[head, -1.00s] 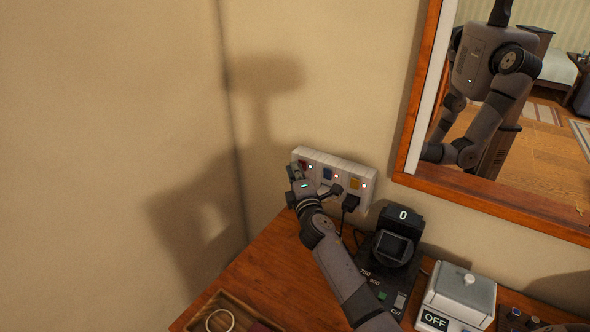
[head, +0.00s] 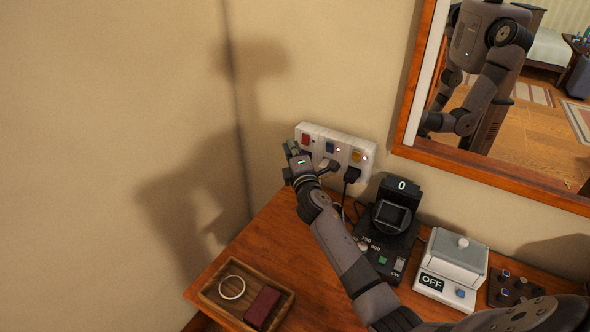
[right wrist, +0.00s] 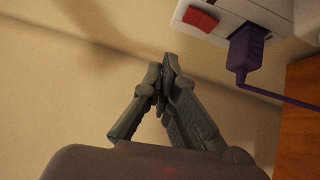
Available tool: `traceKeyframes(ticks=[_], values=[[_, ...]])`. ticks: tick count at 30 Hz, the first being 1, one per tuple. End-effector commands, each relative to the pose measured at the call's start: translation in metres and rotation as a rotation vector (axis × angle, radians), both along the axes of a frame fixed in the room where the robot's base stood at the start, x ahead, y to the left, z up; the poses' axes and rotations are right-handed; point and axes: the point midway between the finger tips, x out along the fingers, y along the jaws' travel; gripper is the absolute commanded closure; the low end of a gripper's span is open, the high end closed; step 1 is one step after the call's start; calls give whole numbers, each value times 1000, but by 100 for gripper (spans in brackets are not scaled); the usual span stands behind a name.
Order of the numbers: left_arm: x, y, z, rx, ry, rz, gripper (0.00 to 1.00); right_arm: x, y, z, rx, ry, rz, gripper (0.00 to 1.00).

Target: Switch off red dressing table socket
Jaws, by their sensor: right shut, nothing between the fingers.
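A white socket strip (head: 340,137) is fixed to the wall above the dressing table, with a red switch (head: 305,139), a blue switch (head: 329,147) and a yellow switch (head: 356,156). Small lights glow beside blue and yellow; I see none lit beside red. My right gripper (head: 290,148) is shut and empty, just left of and below the red switch. In the right wrist view, its closed fingers (right wrist: 166,75) are apart from the red switch (right wrist: 200,18). A plug, purple in this view (right wrist: 246,48), sits beside it. My left gripper is out of view.
On the wooden table (head: 262,240) stand a black device reading 0 (head: 388,220), a white box marked OFF (head: 455,258) and a tray (head: 212,294) with a ring and a dark red block. A framed mirror (head: 410,110) hangs at right.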

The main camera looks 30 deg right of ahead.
Motion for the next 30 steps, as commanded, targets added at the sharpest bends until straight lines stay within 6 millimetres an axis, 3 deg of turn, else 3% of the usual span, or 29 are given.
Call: traceKeyframes(ticks=[6,14,18,30], values=[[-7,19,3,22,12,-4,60,-29,7,1,0,3,1,100],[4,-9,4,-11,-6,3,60,-70,18,4,-1,2,2,100],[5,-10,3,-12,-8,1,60,-86,22,5,0,2,1,100],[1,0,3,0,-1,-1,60,-95,25,7,0,1,1,100]])
